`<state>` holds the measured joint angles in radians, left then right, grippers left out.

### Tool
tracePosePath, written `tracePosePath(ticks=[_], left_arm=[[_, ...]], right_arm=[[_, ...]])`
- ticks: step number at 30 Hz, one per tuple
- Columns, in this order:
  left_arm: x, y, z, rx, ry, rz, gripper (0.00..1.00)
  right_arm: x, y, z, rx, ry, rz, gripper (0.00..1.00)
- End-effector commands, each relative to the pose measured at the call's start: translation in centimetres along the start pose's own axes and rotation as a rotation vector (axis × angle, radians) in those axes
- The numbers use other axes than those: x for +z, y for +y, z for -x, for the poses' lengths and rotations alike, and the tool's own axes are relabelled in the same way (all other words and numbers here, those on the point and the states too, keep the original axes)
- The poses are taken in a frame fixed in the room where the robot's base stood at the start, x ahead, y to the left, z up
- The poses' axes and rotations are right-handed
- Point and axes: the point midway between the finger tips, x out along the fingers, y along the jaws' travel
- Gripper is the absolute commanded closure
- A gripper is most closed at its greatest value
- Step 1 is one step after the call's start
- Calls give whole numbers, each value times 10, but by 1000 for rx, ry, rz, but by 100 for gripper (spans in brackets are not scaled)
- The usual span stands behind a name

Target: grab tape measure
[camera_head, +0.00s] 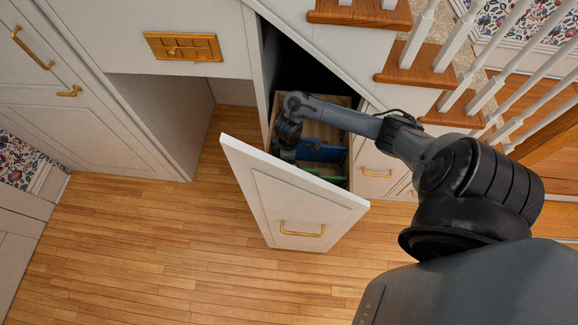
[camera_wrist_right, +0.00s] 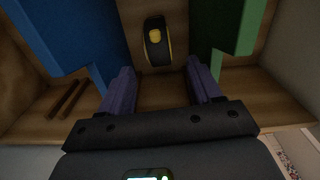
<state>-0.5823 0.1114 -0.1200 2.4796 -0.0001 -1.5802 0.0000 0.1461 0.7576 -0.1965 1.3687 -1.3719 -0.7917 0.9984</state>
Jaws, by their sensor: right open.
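The tape measure (camera_wrist_right: 157,42), black with a yellow centre and edge, is on the wooden drawer floor in the right wrist view. It lies between a blue object and a green object. My right gripper (camera_wrist_right: 159,68) is open, its two purple-grey fingers spread with nothing between them. The tape measure appears just beyond the fingertips, roughly centred on the gap. In the head view my right arm reaches into the pulled-out drawer (camera_head: 292,198), and I cannot make out the tape measure there. My left gripper is not in view.
A blue object (camera_wrist_right: 65,40) and a green object (camera_wrist_right: 222,28) flank the gripper closely. Two thin dark sticks (camera_wrist_right: 67,99) lie at the left. The drawer walls surround the hand. White cabinetry and stairs (camera_head: 355,15) stand above. The wooden floor (camera_head: 150,250) is clear.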

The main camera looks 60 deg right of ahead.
Motion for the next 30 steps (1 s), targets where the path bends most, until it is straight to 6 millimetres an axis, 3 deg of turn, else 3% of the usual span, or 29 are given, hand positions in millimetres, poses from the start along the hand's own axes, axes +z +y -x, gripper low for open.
tracePosePath(ticks=[6,14,24,30], left_arm=[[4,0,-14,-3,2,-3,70],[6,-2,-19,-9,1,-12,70],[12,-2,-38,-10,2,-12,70],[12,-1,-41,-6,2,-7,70]], right_arm=[[1,-1,-34,-2,-2,-1,36],[1,0,-48,-1,-1,-1,36],[3,1,-89,-2,-1,-1,36],[3,2,-98,0,-1,0,36]])
